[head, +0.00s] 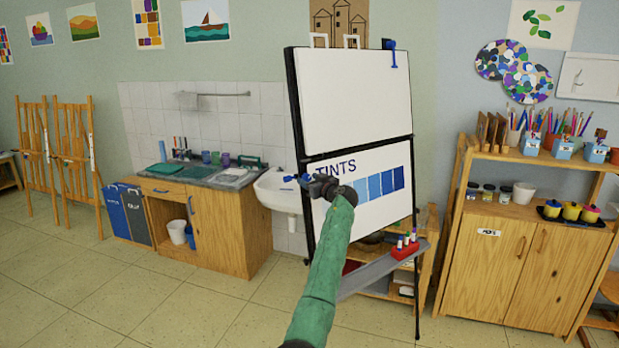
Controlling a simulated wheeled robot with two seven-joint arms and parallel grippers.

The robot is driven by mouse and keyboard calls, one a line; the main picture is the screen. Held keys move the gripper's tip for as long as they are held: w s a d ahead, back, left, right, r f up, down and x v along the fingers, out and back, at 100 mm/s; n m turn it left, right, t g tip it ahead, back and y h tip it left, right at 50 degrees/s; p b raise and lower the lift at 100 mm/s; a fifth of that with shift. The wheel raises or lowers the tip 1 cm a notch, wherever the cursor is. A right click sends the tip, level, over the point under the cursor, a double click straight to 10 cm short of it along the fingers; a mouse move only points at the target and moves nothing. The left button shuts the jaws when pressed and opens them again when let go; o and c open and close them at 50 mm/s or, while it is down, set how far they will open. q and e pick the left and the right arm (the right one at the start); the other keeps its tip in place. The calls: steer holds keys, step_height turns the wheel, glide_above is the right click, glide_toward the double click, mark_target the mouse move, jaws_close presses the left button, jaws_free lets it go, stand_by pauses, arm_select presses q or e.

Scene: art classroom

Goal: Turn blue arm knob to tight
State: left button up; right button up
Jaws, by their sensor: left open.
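A black-framed flip chart (350,85) stands in the middle. Its lower sheet shows "TINTS" and a row of blue swatches. A small blue knob (304,178) shows at the frame's left edge, beside my left gripper, with a blue tip (287,179) sticking out to the left. A blue piece (392,50) sits at the chart's upper right corner; I cannot tell which blue part is the arm knob. My left gripper (314,186) is open, at or very near the left-edge knob. I cannot tell whether it touches. The knob's marking is not readable. My right gripper is out of view.
A grey tray (365,277) with a red marker holder (405,248) juts from the chart's lower front. A white sink (283,192) and wooden cabinet (225,231) stand behind left, a wooden shelf unit (478,262) right. The floor at front left is clear.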

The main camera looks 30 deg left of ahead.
arm_select(q)
steer(key=shift+a, duration=0.2)
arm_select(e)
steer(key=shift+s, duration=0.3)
arm_select(q)
steer(key=shift+c, duration=0.4)
steer(key=c, duration=0.9)
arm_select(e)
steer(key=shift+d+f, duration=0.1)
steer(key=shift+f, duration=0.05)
